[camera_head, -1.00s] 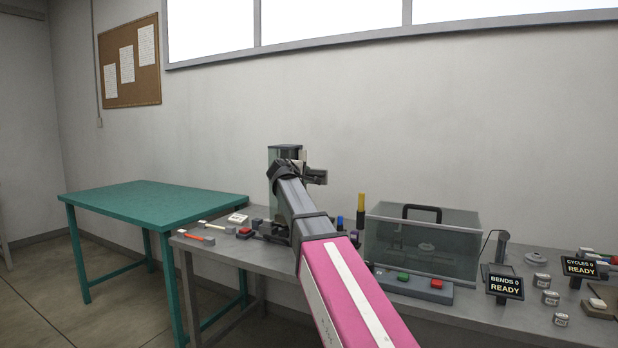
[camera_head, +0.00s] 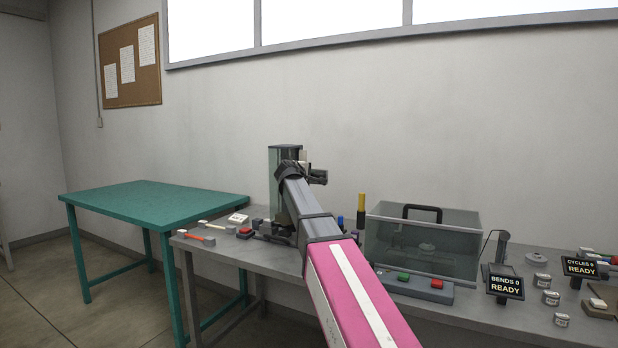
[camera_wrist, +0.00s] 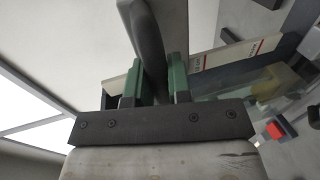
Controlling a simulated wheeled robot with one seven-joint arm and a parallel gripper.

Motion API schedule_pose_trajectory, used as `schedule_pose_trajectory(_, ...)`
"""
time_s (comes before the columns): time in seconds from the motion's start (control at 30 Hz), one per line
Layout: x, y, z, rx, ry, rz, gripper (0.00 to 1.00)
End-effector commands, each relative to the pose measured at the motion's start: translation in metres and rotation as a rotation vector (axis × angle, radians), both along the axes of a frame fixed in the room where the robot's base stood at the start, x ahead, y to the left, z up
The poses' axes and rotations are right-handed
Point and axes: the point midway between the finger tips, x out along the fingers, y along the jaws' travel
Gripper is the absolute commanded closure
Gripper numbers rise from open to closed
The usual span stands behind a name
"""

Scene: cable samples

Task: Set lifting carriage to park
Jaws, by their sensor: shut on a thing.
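The lifting tester stands at the back of the grey bench, a tall clear-fronted column (camera_head: 284,150) with a dark carriage part (camera_head: 318,176) sticking out to the right near its top. My arm covers much of the column. In the wrist view, the green-padded fingers of my gripper (camera_wrist: 158,88) are shut on a dark grey rounded bar, seemingly the carriage's handle (camera_wrist: 150,42). One finger lies on each side of it. A light scale strip with red marks (camera_wrist: 240,52) runs behind. The carriage's position against any park mark cannot be read.
A clear box with a black handle (camera_head: 422,213) stands right of the column. Before it is a panel with a green button (camera_head: 403,277) and a red button. Displays (camera_head: 504,285) and small weights are farther right. A green table (camera_head: 150,200) stands left, its top empty.

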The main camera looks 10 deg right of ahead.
Motion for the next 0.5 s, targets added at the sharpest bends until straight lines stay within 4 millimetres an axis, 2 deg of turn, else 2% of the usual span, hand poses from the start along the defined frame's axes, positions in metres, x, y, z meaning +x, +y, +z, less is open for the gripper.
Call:
schedule_pose_trajectory(0.17,-0.001,0.000,-0.017,0.001,0.004,-0.001,1.00)
schedule_pose_trajectory(0.27,-0.002,0.000,-0.034,0.002,0.005,-0.001,1.00)
schedule_pose_trajectory(0.5,-0.002,0.000,-0.089,0.000,0.006,-0.001,1.00)
